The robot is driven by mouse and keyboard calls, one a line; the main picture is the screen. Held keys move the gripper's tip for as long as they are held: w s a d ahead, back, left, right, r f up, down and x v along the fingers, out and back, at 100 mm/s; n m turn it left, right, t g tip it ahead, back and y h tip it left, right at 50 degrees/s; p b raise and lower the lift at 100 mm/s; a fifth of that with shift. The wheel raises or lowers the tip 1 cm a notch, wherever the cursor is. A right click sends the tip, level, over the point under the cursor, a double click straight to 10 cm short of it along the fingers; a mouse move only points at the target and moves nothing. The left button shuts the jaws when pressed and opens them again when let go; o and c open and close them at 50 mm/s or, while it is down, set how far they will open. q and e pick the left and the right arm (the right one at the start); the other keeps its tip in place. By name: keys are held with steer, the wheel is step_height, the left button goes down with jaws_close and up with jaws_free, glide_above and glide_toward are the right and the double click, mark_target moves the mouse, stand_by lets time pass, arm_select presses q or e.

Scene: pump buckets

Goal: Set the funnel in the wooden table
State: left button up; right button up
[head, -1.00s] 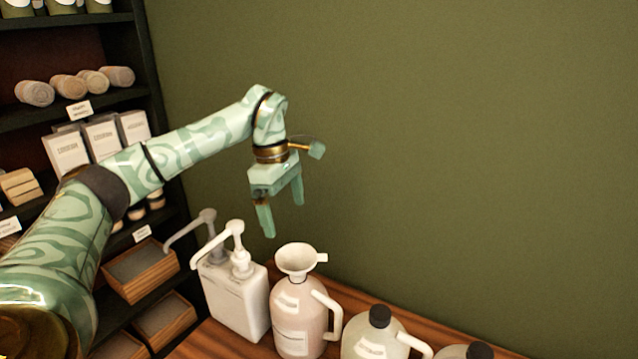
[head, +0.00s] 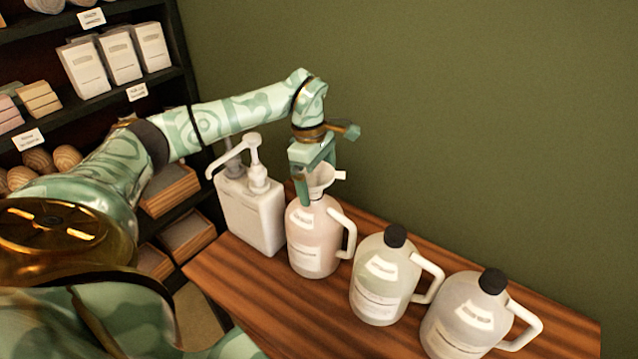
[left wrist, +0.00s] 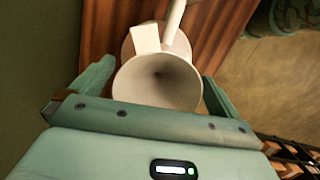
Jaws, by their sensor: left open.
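The white funnel (head: 322,178) sits upright in the neck of the pinkish jug (head: 312,236), its small tab pointing right. The jug stands on the wooden table (head: 222,272). My left gripper (head: 318,192) is open and points down, with its fingers on either side of the funnel. In the left wrist view the funnel (left wrist: 158,82) lies between the two open fingers, and I cannot tell whether they touch it. My right gripper does not show.
A white pump bottle (head: 252,210) stands left of the jug. Two jugs with black caps, one in the middle (head: 380,285) and one at the right (head: 462,322), stand on the table. Shelves with boxes (head: 118,58) are at the left. The table's front left part is bare.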

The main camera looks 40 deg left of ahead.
arm_select(q)
steer(key=shift+d+f, duration=0.1)
steer(key=shift+f, duration=0.55)
steer(key=shift+r, duration=0.1)
steer(key=c, duration=1)
steer(key=shift+r, duration=0.1)
steer(key=shift+c, duration=0.2)
steer(key=shift+r+p, duration=3.15)
steer(key=shift+p, duration=0.4)
